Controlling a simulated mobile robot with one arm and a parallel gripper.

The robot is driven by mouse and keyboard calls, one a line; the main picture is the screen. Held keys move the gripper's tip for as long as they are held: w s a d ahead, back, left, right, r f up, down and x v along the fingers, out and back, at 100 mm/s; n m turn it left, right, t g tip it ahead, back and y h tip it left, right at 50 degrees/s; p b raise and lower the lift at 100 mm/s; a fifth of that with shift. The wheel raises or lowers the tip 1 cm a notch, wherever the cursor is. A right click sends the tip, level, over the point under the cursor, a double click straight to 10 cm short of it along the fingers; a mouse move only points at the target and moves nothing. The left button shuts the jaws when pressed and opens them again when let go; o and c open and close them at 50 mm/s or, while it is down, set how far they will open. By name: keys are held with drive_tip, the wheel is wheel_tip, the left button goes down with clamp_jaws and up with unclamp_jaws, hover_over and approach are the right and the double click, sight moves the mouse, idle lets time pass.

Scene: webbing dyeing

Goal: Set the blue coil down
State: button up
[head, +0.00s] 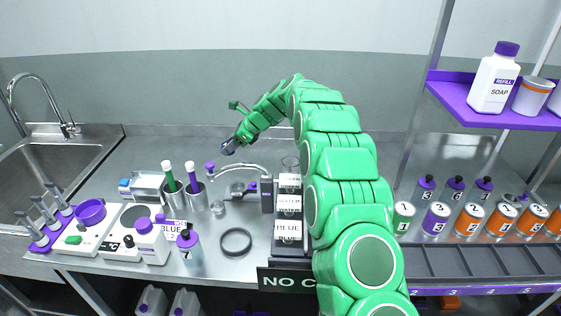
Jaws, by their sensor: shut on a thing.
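My green arm reaches over the steel counter, and my gripper (229,147) is at its far end, above the back middle of the counter. The gripper is shut on a small, dark bluish thing at its tip, which I take to be the blue coil; it is too small here to make out its shape. It is held in the air, apart from the counter. A rack with stacked white labels (289,205) stands below and to the right of the gripper; its lowest label reads BLUE.
A dark ring (236,242) lies flat on the counter (225,270). Numbered cans (469,219) stand at right, below a purple shelf (455,97). A sink (60,160) is far left.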

drive_tip(key=s+d+r+m+t+h, duration=0.1)
drive_tip(key=d+m+t, duration=0.15)
drive_tip(key=d, duration=0.85)
drive_tip(key=s+d+r+m+t, duration=0.15)
drive_tip(key=d+m, duration=0.25)
drive_tip(key=d, duration=0.7)
drive_tip(key=shift+t+h, duration=0.3)
drive_tip(key=shift+w+a+f, duration=0.4)
drive_tip(key=shift+w+f, duration=1.35)
drive_tip(key=shift+w, duration=0.45)
drive_tip(key=shift+w+a+f, duration=0.45)
drive_tip(key=shift+w+f, duration=1.35)
drive_tip(key=shift+w, duration=0.4)
drive_tip(key=shift+w+a+f, duration=0.4)
drive_tip(key=shift+w+f, duration=1.35)
drive_tip(key=shift+w, duration=0.45)
drive_tip(key=shift+f, duration=1.55)
drive_tip(key=o, duration=1.1)
drive_tip(key=shift+f, duration=0.1)
drive_tip(key=shift+o, duration=0.2)
